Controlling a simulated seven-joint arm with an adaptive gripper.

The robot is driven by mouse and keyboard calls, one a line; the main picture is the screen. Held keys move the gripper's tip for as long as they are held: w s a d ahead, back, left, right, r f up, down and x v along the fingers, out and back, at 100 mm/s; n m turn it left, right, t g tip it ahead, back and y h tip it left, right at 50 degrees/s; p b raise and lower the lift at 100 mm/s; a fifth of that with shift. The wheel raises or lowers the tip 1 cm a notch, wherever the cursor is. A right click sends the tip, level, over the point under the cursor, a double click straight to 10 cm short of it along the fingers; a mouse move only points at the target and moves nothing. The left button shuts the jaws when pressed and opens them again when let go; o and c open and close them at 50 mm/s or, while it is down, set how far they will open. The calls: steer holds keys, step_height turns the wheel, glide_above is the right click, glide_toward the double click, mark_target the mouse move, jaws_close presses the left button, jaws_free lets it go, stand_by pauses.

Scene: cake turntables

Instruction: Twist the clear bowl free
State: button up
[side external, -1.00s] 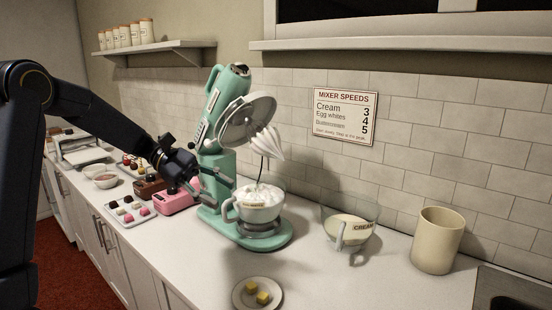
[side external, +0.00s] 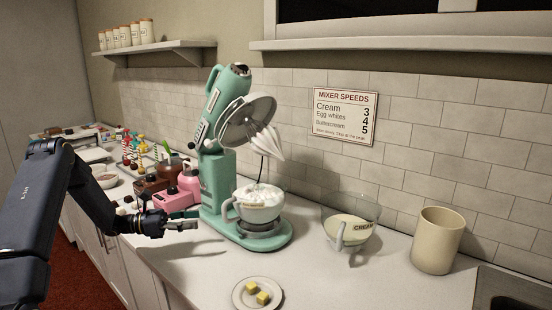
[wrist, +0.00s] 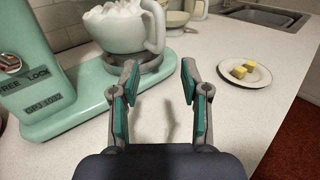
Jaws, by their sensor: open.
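The mixer head (side external: 225,110) is tilted up, with the cream-coated whisk (side external: 265,143) above the bowl. My gripper (side external: 192,220) is open and empty over the counter, left of the mixer base and apart from the bowl.
A plate with yellow cubes (side external: 257,293) lies near the front edge. Pink and brown items (side external: 172,190) crowd the left. A FREE LOCK label (wrist: 25,80) marks the mixer's side.

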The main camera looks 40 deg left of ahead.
mark_target(225, 217)
steer(key=x, duration=1)
jaws_close()
steer(key=shift+d, duration=0.1)
stand_by(0.3)
steer(key=shift+d+n+t+y, duration=0.6)
steer(key=shift+d+n+y, duration=0.1)
steer(key=shift+y, duration=0.2)
steer(key=shift+d, duration=0.1)
